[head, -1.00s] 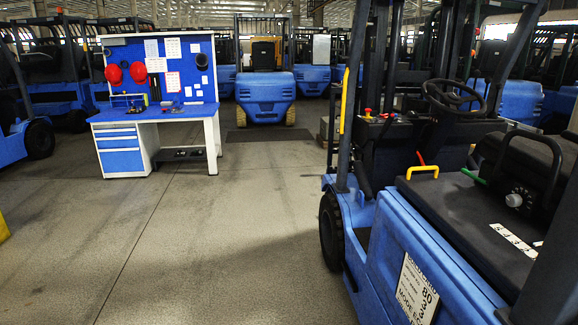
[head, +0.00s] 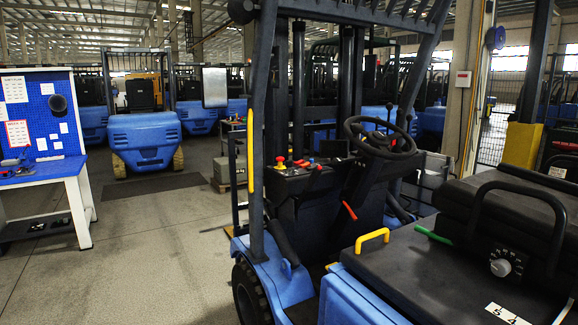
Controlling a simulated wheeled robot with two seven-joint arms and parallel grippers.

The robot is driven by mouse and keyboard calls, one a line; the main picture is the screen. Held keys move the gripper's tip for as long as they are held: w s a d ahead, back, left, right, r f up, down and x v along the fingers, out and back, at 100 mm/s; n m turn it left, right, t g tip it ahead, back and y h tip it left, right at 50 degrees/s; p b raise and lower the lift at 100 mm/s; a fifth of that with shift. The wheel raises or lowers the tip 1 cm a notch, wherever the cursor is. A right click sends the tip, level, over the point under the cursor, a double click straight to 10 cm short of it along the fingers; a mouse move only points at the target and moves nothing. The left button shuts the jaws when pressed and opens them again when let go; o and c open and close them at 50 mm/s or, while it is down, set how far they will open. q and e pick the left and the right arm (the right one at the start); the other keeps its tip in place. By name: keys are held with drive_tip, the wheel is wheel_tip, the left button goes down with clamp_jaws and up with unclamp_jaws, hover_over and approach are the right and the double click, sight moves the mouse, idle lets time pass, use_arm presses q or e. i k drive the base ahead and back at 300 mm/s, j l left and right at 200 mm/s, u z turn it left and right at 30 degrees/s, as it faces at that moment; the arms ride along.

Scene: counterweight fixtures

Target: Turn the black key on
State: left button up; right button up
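A blue and black forklift (head: 365,297) fills the right half of the head view. Its dark console (head: 310,184) carries a red knob on a yellow base (head: 280,162) and small red controls (head: 314,166). I cannot make out a black key on it; at this size it may be hidden or blend into the dark panel. A black steering wheel (head: 381,137) stands to the right of the console. A round dial with a pale knob (head: 501,267) is on the seat base at the right. Neither of my grippers is in view.
A red lever (head: 350,211), a yellow handle (head: 372,240) and a green handle (head: 433,235) are on the forklift. A dark post (head: 262,120) stands at the console's left. A workbench (head: 45,172) is at the left edge. Bare floor (head: 150,260) lies between them.

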sight(289, 164)
drive_tip(key=i+j, duration=0.25)
drive_tip(key=i, duration=0.25)
drive_tip(key=i+j+u, duration=0.1)
drive_tip(key=i, duration=0.4)
drive_tip(key=i+j, duration=0.3)
drive_tip(key=i, duration=0.2)
drive_tip(key=j+u, duration=0.05)
